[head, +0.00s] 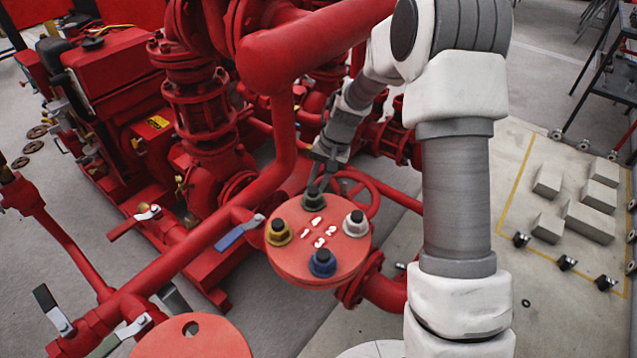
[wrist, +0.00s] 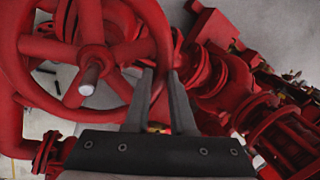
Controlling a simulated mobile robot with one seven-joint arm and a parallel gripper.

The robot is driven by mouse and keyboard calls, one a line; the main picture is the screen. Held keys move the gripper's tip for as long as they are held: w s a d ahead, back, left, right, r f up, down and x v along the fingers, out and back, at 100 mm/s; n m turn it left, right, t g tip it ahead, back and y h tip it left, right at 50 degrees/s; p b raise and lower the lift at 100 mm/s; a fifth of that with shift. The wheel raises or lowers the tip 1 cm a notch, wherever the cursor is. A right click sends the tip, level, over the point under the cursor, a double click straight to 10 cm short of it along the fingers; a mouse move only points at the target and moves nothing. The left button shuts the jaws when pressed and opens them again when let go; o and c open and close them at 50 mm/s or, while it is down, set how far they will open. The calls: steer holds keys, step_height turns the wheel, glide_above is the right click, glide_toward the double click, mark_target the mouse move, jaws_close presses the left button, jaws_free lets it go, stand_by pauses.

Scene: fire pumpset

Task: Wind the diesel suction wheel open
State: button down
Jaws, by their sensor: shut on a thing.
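The red suction handwheel (head: 375,196) shows in the head view behind the round red plate, which hides part of it. In the wrist view the wheel (wrist: 158,28) fills the upper left, with its spokes and a pale stem end (wrist: 90,76) at the hub. My gripper (head: 318,182) reaches down to the wheel's left side in the head view. In the wrist view my gripper (wrist: 164,85) has its two fingers on either side of the rim, shut on it. The exact contact is partly hidden.
A round red plate (head: 292,252) with coloured knobs, numbered, stands close in front of the wheel. Red pipes (head: 190,250), a blue lever (head: 240,232) and the red pump body (head: 195,100) crowd the left.

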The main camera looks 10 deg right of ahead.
steer(key=shift+w, duration=0.1)
steer(key=c, duration=0.8)
jaws_free()
steer(key=v, duration=1.7)
steer(key=shift+r, duration=0.2)
